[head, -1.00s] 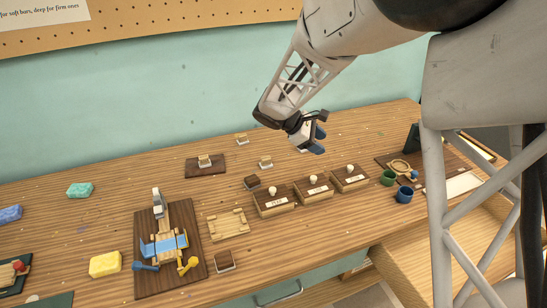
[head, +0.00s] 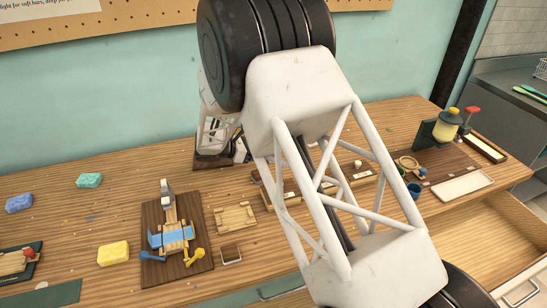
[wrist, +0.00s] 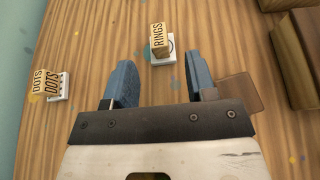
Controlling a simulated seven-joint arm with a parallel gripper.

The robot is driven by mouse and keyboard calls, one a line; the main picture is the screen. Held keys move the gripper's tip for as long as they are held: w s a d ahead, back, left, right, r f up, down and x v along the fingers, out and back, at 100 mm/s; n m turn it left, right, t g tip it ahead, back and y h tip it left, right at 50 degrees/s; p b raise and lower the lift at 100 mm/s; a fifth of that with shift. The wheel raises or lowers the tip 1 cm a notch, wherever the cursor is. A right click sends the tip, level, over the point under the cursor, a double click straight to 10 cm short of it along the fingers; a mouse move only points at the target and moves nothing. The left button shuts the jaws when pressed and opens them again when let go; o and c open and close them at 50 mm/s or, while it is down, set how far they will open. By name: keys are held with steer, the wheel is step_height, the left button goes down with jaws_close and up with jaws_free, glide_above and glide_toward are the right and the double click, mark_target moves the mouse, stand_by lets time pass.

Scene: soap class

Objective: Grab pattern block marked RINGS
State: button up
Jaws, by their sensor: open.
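The block marked RINGS (wrist: 158,38) shows in the wrist view. It is a small wooden block with its word on the side, and it sits on a white base with a dark ring pattern. My gripper (wrist: 160,82) is open and empty, its two blue fingers pointing toward the block. In the head view my arm hides the RINGS block and the fingers.
A block marked DOTS (wrist: 45,82) stands to the left in the wrist view. Dark wooden boxes (wrist: 298,68) are at the right. In the head view a wooden frame (head: 235,215), a yellow soap bar (head: 113,253) and a dark board with a blue-banded device (head: 172,236) lie left of my arm.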

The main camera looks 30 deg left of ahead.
stand_by(0.3)
steer(key=shift+x, duration=1.3)
steer(key=shift+x, duration=2.6)
steer(key=shift+w, duration=0.1)
steer(key=c, duration=0.7)
steer(key=shift+r, duration=0.15)
